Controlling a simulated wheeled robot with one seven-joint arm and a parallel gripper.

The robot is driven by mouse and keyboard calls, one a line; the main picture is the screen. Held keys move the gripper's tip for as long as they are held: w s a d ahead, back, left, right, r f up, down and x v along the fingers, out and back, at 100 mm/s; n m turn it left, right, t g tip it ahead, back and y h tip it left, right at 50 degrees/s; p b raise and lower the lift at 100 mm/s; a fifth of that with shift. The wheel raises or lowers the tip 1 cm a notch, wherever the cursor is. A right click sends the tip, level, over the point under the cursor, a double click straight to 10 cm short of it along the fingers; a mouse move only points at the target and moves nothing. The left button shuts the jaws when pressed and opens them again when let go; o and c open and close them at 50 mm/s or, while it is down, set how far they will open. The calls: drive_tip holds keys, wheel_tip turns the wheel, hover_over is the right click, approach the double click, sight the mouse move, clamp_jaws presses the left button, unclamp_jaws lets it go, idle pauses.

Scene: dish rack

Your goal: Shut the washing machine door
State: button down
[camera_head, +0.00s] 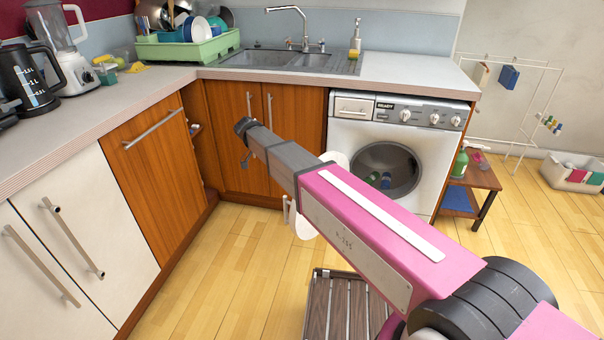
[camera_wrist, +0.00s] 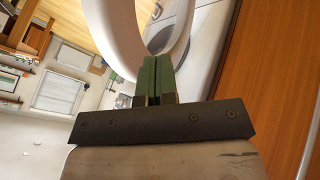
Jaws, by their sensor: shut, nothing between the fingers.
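The white washing machine (camera_head: 436,150) stands under the counter, with its dark round opening (camera_head: 388,170) uncovered and several bottles inside. Its round white door (camera_head: 304,226) is swung open to the left, mostly hidden behind my arm in the head view. In the wrist view the door (camera_wrist: 115,32) is a large white ring just beyond my fingers. My gripper (camera_wrist: 157,60) is shut and empty, with its green fingertips close to the ring's lower edge. I cannot tell whether they touch it. I cannot make out the fingers in the head view.
Wooden cabinets (camera_head: 235,125) stand left of the machine. A slatted wooden stool (camera_head: 340,305) is on the floor in front, partly behind my arm. A low wooden side table (camera_head: 480,176) with a green bottle stands right of the machine. The floor at left is clear.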

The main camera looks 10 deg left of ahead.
drive_tip(key=s+d+r+x, duration=0.1)
drive_tip(key=d+x, duration=0.1)
drive_tip(key=x, duration=1)
drive_tip(key=shift+s+r, duration=0.3)
drive_tip(key=shift+s, duration=0.05)
drive_tip(key=shift+d, duration=0.15)
